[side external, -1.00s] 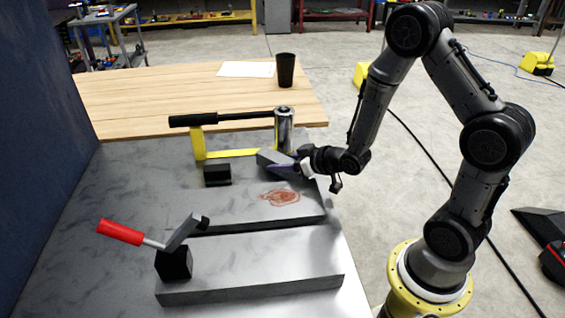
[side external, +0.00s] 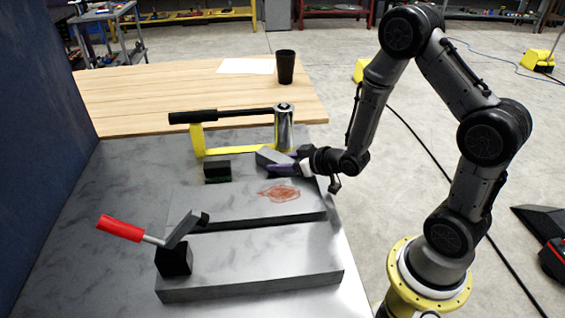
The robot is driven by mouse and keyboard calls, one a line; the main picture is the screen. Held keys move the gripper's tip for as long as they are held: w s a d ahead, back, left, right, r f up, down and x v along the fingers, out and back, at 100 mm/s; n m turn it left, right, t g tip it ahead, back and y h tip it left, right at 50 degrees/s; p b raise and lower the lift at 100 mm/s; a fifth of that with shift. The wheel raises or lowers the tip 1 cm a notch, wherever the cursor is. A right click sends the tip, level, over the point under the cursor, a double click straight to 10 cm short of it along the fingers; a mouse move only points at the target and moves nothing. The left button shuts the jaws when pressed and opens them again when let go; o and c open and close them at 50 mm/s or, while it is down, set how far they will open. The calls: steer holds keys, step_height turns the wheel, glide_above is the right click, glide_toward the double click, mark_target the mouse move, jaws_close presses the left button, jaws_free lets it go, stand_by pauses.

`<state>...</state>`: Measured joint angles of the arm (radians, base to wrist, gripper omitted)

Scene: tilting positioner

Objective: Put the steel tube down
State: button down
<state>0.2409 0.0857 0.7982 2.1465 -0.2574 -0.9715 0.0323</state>
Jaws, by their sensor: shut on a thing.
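The piece points left from the fingers and lies nearly level. Its right end is hidden by the fingers. I cannot tell whether its underside touches the plate (side external: 235,206).
A shiny upright cylinder (side external: 284,128) with a yellow frame (side external: 198,142) and black handle stands close behind my gripper. A black block (side external: 217,170) sits to the left. A red-handled clamp (side external: 120,229) stands at front left. The front plate (side external: 270,260) is clear.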

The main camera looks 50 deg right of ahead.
mark_target(282, 159)
steer(key=shift+s+f, duration=0.15)
steer(key=shift+f, duration=0.45)
steer(key=shift+c, duration=1.7)
jaws_free()
steer(key=shift+o, duration=0.5)
steer(key=shift+s+f, duration=0.1)
steer(key=r, duration=0.8)
steer(key=shift+w+r, duration=0.2)
steer(key=shift+r, duration=0.15)
steer(key=w+a+r+m+h, duration=0.1)
steer(key=w+a+m+h, duration=0.2)
steer(key=a, duration=0.2)
steer(key=shift+a+r+g+h, duration=0.3)
steer(key=shift+a+g, duration=0.05)
steer(key=shift+g, duration=0.05)
